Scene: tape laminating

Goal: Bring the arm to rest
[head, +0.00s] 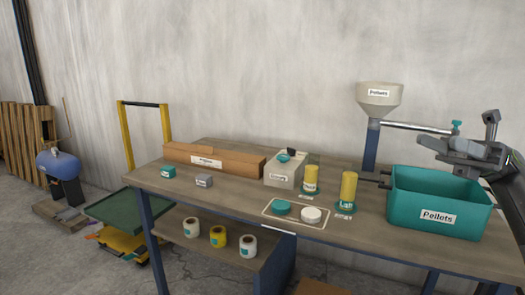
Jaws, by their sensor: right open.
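My right arm comes in at the right edge. Its grey gripper (432,148) is raised above the back of the teal pellet bin (437,217), beside the feed pipe of the hopper. The jaws are open, and I see nothing held between them. The gripper is apart from the bin's rim as far as I can tell. My left gripper is not in view.
The workbench (230,203) carries a pellet hopper (379,98), a labelled beige box (285,170), two yellow cylinders (348,188), a tray outline (296,223) with a teal disc and a white disc, and a long brown box (215,161). Tape rolls (218,237) stand on the lower shelf.

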